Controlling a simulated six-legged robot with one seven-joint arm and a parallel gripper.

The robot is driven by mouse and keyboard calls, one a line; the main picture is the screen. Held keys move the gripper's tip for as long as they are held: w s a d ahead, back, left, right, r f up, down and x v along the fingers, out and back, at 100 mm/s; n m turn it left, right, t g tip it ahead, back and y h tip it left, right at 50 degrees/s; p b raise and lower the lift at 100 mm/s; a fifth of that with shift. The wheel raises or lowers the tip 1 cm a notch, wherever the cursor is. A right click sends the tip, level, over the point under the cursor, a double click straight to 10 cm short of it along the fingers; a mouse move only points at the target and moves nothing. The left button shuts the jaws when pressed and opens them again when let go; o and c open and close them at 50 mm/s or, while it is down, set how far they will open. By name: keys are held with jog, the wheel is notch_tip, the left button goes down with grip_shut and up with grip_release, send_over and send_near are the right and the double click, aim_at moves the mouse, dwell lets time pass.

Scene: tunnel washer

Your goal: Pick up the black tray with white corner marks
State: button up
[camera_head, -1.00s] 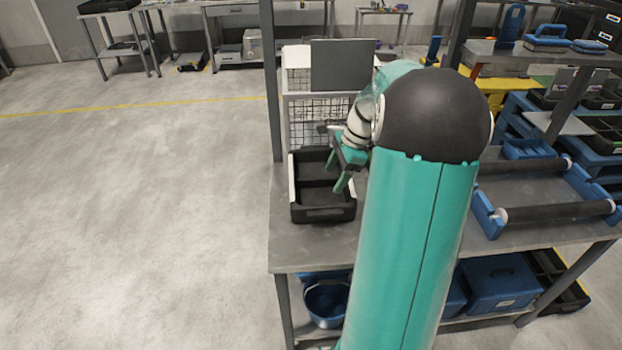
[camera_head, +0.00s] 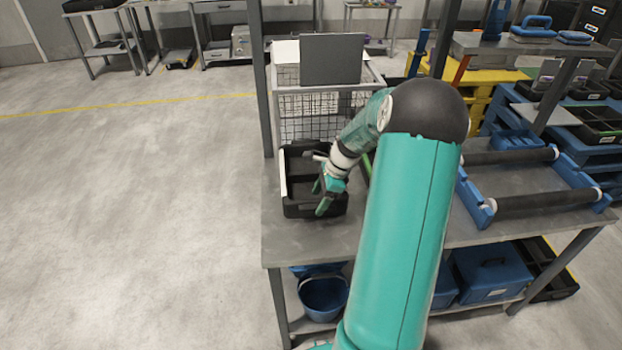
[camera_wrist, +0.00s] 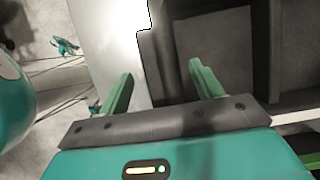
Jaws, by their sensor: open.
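The black tray (camera_head: 298,212) sits on the grey workbench near its left end. A white strip (camera_head: 284,182) runs along the tray's left side in the head view. My gripper (camera_head: 320,208) is at the tray's near right part, with its fingers pointing down; my arm covers part of the tray's right side. In the wrist view my gripper (camera_wrist: 160,80) is open and empty. The dark tray wall (camera_wrist: 158,62) shows between the fingers: one finger is over the tray's inside, the other over a bright surface outside it. I cannot tell whether they touch it.
A wire basket (camera_head: 310,120) with a dark grey panel (camera_head: 332,60) stands behind the tray. A metal post (camera_head: 260,80) rises at the bench's left. A blue frame with black rollers (camera_head: 545,200) lies on the right. The floor to the left is clear.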

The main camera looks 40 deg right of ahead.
jog(key=shift+x, duration=1.2)
jog(key=c, duration=1.3)
jog(key=shift+o, duration=0.2)
jog(key=shift+r, duration=0.1)
